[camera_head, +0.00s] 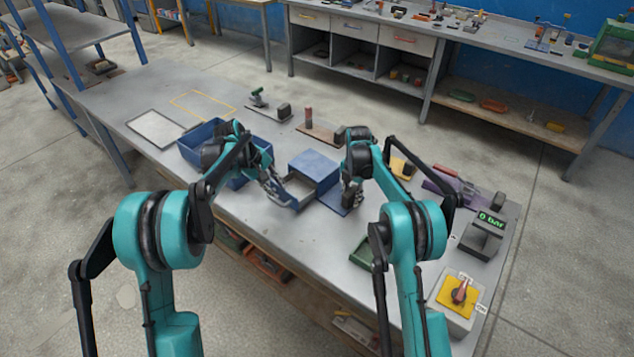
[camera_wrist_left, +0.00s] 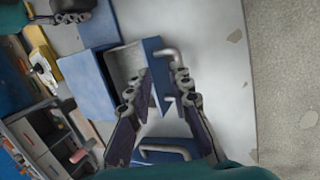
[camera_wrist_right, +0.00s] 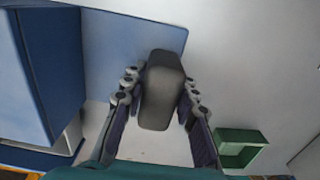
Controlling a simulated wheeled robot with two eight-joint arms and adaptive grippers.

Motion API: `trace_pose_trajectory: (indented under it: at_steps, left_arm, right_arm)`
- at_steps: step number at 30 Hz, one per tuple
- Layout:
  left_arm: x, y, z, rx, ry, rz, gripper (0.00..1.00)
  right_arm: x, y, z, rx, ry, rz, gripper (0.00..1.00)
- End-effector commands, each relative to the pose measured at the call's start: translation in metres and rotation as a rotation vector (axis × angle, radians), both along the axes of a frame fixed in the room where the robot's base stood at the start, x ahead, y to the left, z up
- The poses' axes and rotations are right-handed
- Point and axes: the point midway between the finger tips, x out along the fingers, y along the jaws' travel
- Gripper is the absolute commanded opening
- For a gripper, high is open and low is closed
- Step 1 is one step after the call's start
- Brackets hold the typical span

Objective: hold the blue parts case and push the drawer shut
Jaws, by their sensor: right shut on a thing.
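The blue parts case (camera_head: 315,168) stands on the workbench, its drawer (camera_head: 292,192) pulled out toward me. In the left wrist view the pale drawer interior (camera_wrist_left: 122,65) shows between the case body (camera_wrist_left: 86,82) and the blue drawer front, which carries a grey handle (camera_wrist_left: 174,54). My right gripper (camera_head: 350,198) is shut on a dark grey rounded block (camera_wrist_right: 160,90) on the blue plate (camera_wrist_right: 125,45) beside the case.
A blue bin (camera_head: 190,152) stands left of the case, close to my left arm. A green tray (camera_head: 362,252), a gauge box (camera_head: 484,238) and a yellow switch box (camera_head: 457,295) lie to the right. Small items stand behind the case. A white panel (camera_head: 155,129) lies far left.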

Motion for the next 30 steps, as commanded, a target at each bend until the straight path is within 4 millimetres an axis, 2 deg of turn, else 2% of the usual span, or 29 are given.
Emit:
trace_pose_trajectory:
  at_steps: [1, 4, 8, 10, 15, 21, 26, 30]
  left_arm:
    - [-0.002, -0.006, -0.008, -0.088, -0.021, -0.012, 0.20]
    - [-0.005, -0.018, -0.015, -0.283, -0.099, -0.043, 0.20]
    - [-0.013, -0.009, -0.024, -0.499, -0.281, -0.042, 0.20]
    - [-0.021, 0.002, -0.025, -0.585, -0.389, -0.027, 0.20]
    - [-0.043, 0.047, -0.044, -0.602, -0.603, 0.057, 0.20]
    - [-0.068, 0.079, -0.052, -0.582, -0.757, 0.132, 0.20]
    - [-0.074, 0.086, -0.053, -0.572, -0.802, 0.155, 0.20]
    - [-0.064, 0.076, -0.056, -0.572, -0.805, 0.154, 0.20]
  right_arm:
    - [0.000, 0.000, -0.001, 0.000, 0.001, 0.000, 0.00]
    - [0.000, 0.000, -0.001, 0.000, 0.001, 0.000, 0.00]
    - [0.000, 0.000, -0.001, 0.000, 0.001, 0.000, 0.00]
    - [0.000, 0.000, -0.001, 0.000, 0.001, 0.000, 0.00]
    - [0.000, 0.000, -0.001, 0.000, 0.001, 0.000, 0.00]
    - [0.000, 0.000, -0.001, 0.000, 0.001, 0.000, 0.00]
    - [0.000, 0.000, -0.001, -0.001, 0.002, 0.000, 0.00]
    - [0.000, 0.000, -0.001, -0.001, 0.002, 0.000, 0.00]
